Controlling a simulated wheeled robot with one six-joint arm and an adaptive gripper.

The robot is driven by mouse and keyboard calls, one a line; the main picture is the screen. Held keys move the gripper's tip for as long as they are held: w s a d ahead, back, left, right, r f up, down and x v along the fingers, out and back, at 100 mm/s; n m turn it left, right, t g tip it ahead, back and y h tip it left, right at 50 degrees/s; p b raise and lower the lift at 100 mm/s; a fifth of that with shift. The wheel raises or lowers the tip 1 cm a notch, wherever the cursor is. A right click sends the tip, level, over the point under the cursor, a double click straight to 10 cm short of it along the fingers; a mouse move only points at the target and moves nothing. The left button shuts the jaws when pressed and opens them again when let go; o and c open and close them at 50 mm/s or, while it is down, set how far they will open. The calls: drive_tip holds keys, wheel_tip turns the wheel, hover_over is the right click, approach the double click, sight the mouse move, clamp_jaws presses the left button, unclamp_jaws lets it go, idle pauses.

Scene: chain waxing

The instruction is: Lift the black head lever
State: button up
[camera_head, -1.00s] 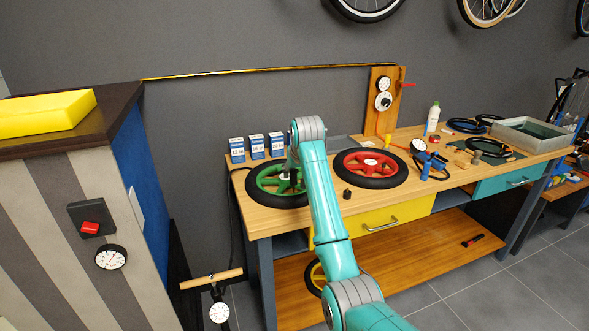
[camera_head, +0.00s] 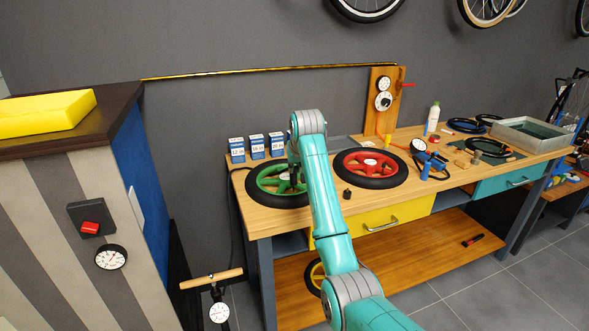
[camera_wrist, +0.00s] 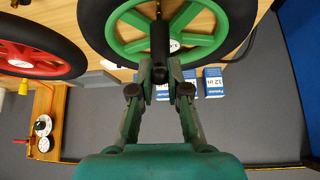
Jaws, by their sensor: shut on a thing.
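The green wheel (camera_head: 262,185) lies flat on the workbench at its left end. My gripper (camera_wrist: 160,75) is over this wheel and shut on a black upright part (camera_wrist: 159,42), which I take for the black head lever. In the wrist view this part stands in front of the green spokes (camera_wrist: 190,45). In the head view my gripper (camera_head: 294,172) is small and partly hidden by my arm, so the lever cannot be made out there. I cannot tell how far the lever is tilted.
A red wheel (camera_head: 369,168) lies to the right on the workbench (camera_head: 300,218). Several blue-and-white boxes (camera_head: 257,147) stand behind the green wheel. A small black piece (camera_head: 347,193) sits near the front edge. A floor pump (camera_head: 218,300) stands at the lower left.

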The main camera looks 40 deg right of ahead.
drive_tip(key=shift+w+d+r, duration=0.1)
drive_tip(key=shift+r, duration=0.3)
drive_tip(key=shift+w+d+r, duration=0.1)
drive_tip(key=shift+w+r, duration=0.2)
drive_tip(key=shift+r, duration=0.2)
drive_tip(key=shift+w+r, duration=0.15)
drive_tip(key=shift+w+d+r, duration=0.25)
drive_tip(key=shift+w+r, duration=0.15)
drive_tip(key=shift+w, duration=0.05)
drive_tip(key=o, duration=0.9)
